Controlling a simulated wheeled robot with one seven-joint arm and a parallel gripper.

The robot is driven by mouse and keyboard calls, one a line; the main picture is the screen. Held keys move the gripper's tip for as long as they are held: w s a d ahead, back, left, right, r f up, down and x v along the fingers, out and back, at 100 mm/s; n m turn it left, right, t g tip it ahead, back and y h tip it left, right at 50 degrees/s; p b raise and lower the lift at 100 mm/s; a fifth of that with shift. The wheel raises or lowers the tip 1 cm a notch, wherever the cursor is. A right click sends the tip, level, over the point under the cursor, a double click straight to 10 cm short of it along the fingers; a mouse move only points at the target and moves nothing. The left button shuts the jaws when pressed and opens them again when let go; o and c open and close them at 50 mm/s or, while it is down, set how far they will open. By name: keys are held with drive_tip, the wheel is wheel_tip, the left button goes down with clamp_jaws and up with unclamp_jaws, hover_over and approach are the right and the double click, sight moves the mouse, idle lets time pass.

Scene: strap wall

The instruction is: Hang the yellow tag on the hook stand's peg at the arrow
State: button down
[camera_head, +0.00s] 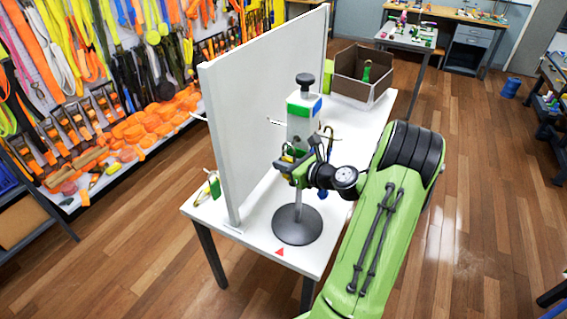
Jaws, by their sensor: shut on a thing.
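The hook stand has a round dark grey base (297,226) on the white table and an upright post. Its top is a white block (301,126) with green and blue patches and a black knob. A thin peg (276,122) sticks out to the left. A red arrow mark (279,252) lies on the table in front of the base. My gripper (292,166) is at the post, below the white block, shut on a small yellow piece, apparently the yellow tag (287,158). Most of the tag is hidden by the fingers. I cannot tell whether it touches a peg.
A tall white panel (262,100) stands on the table (330,237) left of the stand. An open box (362,75) with a green bottle (367,72) is at the far end. A small blue item (322,194) shows behind my wrist. A green-yellow item (214,186) is beyond the panel.

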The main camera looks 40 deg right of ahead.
idle(0.3)
drive_tip(key=c, duration=1.1)
unclamp_jaws()
drive_tip(key=shift+o, duration=0.2)
drive_tip(key=v, duration=1.6)
drive_tip(key=shift+w, duration=0.15)
